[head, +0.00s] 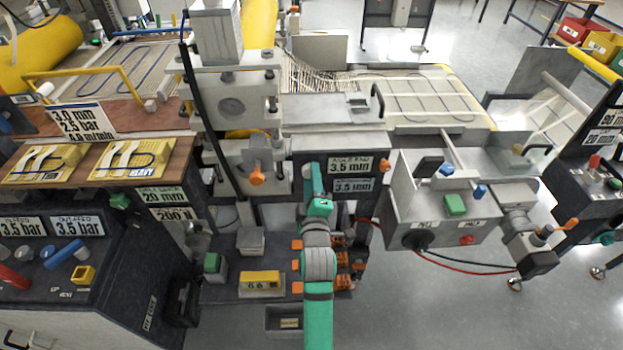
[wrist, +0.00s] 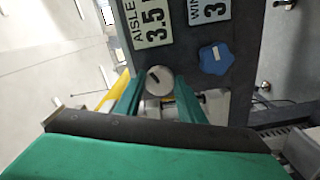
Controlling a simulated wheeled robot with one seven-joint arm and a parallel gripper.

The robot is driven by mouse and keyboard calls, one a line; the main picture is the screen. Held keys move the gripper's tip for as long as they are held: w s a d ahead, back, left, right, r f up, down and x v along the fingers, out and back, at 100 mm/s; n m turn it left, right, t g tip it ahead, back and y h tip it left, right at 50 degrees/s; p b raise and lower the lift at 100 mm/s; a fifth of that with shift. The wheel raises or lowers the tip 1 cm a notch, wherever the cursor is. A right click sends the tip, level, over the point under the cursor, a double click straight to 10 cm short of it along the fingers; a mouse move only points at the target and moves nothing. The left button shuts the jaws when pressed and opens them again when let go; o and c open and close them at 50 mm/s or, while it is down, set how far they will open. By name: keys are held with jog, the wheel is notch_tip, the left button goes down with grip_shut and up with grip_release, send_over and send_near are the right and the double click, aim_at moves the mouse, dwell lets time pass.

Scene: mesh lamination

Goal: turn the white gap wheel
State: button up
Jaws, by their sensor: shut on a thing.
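The white gap wheel (wrist: 159,81) is a small round white disc with a dark mark on its face, at the middle of the wrist view. My gripper (wrist: 158,98) has its two green fingers on either side of the wheel and is shut on it. In the head view my gripper (head: 316,190) reaches up to the dark front panel, where a bit of the white wheel (head: 307,170) shows at its left. Two plates on the panel, an upper plate (head: 351,165) and a lower plate (head: 352,185), read 3.5 mm.
A blue star-shaped knob (wrist: 215,59) sits right of the wheel on the same panel. An orange knob (head: 257,178) sticks out to the left. Orange clips (head: 297,265) line the lower shelf beside my arm. A grey control box (head: 440,205) stands at the right.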

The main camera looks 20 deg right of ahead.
jog(key=shift+a+n, duration=0.1)
jog(key=shift+n, duration=1.1)
jog(key=o, duration=1.1)
jog(key=shift+c, duration=0.2)
jog(key=v, duration=1)
jog(key=shift+s, duration=0.4)
jog(key=shift+w, duration=0.15)
